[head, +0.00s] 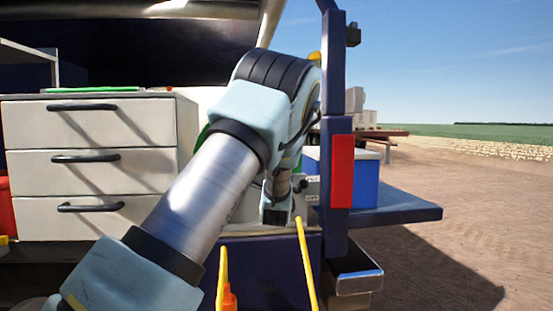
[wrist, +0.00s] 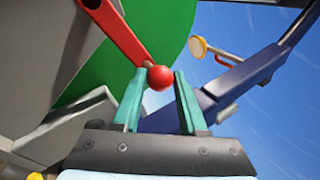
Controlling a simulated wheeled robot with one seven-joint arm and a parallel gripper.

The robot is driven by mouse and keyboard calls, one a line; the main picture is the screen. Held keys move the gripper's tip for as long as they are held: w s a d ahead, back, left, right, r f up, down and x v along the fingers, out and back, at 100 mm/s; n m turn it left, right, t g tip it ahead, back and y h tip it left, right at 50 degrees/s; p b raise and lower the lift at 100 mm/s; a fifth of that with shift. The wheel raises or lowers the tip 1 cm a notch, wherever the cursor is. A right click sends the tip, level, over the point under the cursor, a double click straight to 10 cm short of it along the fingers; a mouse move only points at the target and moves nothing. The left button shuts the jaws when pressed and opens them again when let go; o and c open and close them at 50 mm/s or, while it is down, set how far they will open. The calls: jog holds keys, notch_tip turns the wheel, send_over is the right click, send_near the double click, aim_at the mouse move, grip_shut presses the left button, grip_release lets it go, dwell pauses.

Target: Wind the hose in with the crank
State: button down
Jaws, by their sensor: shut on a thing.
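In the wrist view, my gripper (wrist: 160,80) has its two teal fingers on either side of a red ball knob (wrist: 161,78), shut on it. The knob is at the end of the red crank (wrist: 113,27), which runs up to the left. Behind the crank is a large green disc (wrist: 160,30), apparently the reel's side. In the head view my arm hides most of the reel and the crank. Only a sliver of green (head: 203,136) shows beside the arm. I cannot make out the hose in either view.
A white drawer unit (head: 100,160) with black handles stands left of my arm. A dark blue post (head: 333,110) with a red panel (head: 342,170) and a blue box (head: 362,180) are to the right. Two yellow rods (head: 306,265) rise in front. Open dirt ground lies at right.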

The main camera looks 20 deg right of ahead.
jog(key=shift+d+f+m+g+h, duration=0.1)
jog(key=shift+f+m+g+h, duration=0.45)
jog(key=shift+m, duration=0.55)
jog(key=shift+f, duration=0.1)
jog(key=shift+c, duration=2.3)
grip_release()
jog(key=b+v, duration=0.3)
jog(key=v, duration=0.7)
jog(key=shift+s+f, duration=0.25)
jog(key=shift+s, duration=0.05)
